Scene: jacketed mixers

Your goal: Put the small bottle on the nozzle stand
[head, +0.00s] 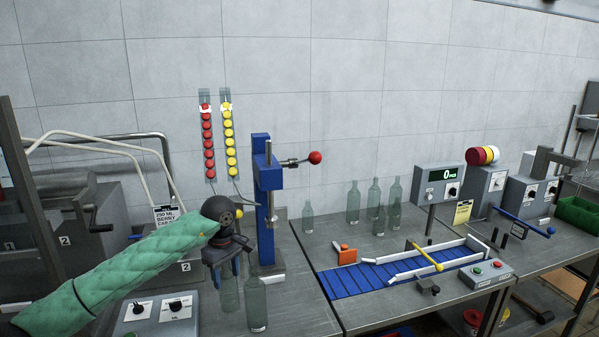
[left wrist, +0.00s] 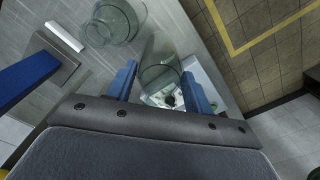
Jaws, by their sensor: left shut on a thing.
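My left gripper (head: 228,272) has its blue fingers closed around a clear glass bottle (head: 229,296), which hangs upright below it in the head view. In the left wrist view the bottle (left wrist: 160,68) sits between the two blue fingers (left wrist: 166,88). A second clear bottle (head: 256,304) stands just to the right of it; it also shows in the left wrist view (left wrist: 112,22). I cannot tell which part is the nozzle stand; pale hoses (head: 95,142) run behind my left arm, and that area is partly hidden. My right gripper is not in view.
A blue capping press (head: 264,195) with a red-knobbed lever stands right behind the gripper. A control box (head: 160,314) is at the front left. Several bottles (head: 353,203) stand at the back of the table, behind a blue conveyor (head: 350,281). A label card (head: 168,215) stands behind my arm.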

